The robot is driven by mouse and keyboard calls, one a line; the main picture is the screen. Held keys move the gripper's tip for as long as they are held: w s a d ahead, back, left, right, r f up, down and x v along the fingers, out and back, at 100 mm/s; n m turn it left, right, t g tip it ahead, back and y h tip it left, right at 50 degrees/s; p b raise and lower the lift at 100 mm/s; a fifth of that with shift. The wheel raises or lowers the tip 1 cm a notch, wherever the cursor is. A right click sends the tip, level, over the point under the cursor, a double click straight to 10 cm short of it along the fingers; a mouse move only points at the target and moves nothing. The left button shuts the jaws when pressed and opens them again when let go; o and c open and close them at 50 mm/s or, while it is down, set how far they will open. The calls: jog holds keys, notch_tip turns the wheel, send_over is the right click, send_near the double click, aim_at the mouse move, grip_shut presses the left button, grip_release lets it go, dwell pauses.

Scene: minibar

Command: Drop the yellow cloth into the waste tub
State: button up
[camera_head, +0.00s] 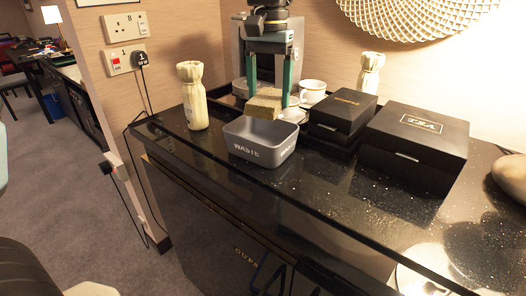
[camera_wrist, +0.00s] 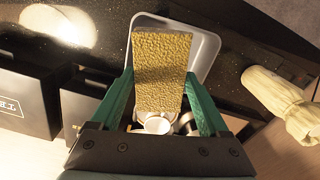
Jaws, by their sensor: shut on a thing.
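My gripper (camera_head: 270,84) points down over the dark counter, its two green fingers shut on the yellow cloth (camera_head: 264,106). The cloth is a flat yellow-brown textured rectangle; in the wrist view (camera_wrist: 162,72) it stretches out from between the fingers (camera_wrist: 160,105). The waste tub (camera_head: 262,152) is a grey open box marked WASTE, standing near the counter's front edge. The cloth is over the tub's back part in the head view. In the wrist view the tub's rim (camera_wrist: 208,48) shows around and behind the cloth. I cannot tell the exact height between cloth and tub.
A wrapped cream bottle-like object (camera_head: 193,95) stands left of the tub. A black box (camera_head: 343,112) and a larger black tea box (camera_head: 415,145) stand to the right. A white cup (camera_head: 312,90) is behind.

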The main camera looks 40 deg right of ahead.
jog(key=shift+f, duration=0.15)
jog(key=o, duration=1.3)
notch_tip(320, 180, up, 11)
jog(key=shift+f+b, duration=0.1)
jog(key=shift+b, duration=0.25)
